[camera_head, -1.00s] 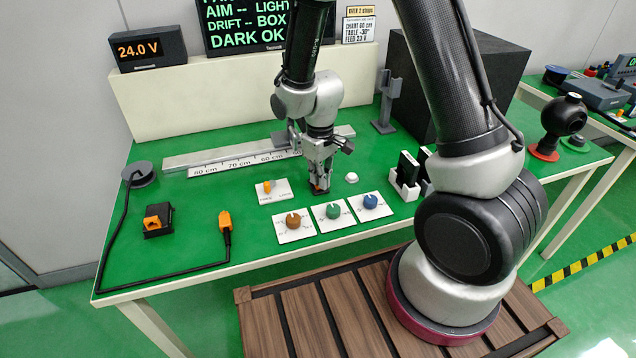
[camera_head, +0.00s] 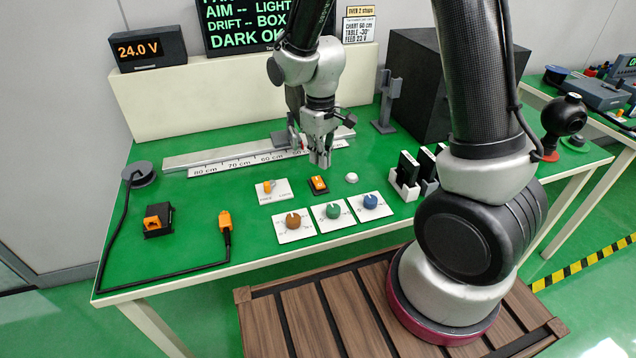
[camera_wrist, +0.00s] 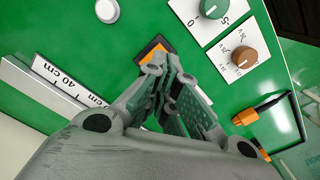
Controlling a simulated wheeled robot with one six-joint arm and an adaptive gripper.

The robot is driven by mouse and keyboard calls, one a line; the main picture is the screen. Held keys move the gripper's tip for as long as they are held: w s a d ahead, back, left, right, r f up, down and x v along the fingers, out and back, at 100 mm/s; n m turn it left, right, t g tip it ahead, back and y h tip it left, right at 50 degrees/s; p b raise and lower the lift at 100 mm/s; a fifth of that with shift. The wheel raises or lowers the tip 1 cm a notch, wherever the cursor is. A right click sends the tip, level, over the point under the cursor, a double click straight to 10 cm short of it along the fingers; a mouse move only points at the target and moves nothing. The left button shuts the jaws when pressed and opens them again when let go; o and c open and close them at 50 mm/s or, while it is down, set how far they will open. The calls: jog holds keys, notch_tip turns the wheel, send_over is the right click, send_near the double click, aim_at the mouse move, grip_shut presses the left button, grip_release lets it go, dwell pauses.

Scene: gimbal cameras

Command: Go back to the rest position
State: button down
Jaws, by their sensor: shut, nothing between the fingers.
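My gripper (camera_head: 321,161) is shut and empty, pointing down above the green table (camera_head: 210,215). It hangs just behind and above an orange rocker switch (camera_head: 318,184) on a black base, apart from it in the head view. In the wrist view my gripper (camera_wrist: 174,60) fills the middle, and its fingers partly hide the same switch (camera_wrist: 152,50). My arm reaches in from the top of the head view.
Brown (camera_head: 293,220), green (camera_head: 333,211) and blue (camera_head: 370,201) knobs stand along the front. A ruler rail (camera_head: 225,158) lies behind. A white button (camera_head: 351,177), a toggle plate (camera_head: 274,190), a grey post (camera_head: 385,105) and a dark box (camera_head: 428,85) stand nearby.

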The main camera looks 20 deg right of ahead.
jog(key=shift+s, duration=0.1)
jog(key=s+d+r+m+t, duration=0.2)
jog(key=s+d+r+m, duration=0.1)
jog(key=s+d+r, duration=0.4)
jog(key=s+d+r+m+t, duration=0.2)
jog(key=s+d+r+m, duration=0.1)
jog(key=s+d+r, duration=0.5)
jog(key=v, duration=0.8)
jog(key=shift+s, duration=0.55)
jog(key=shift+r, duration=0.15)
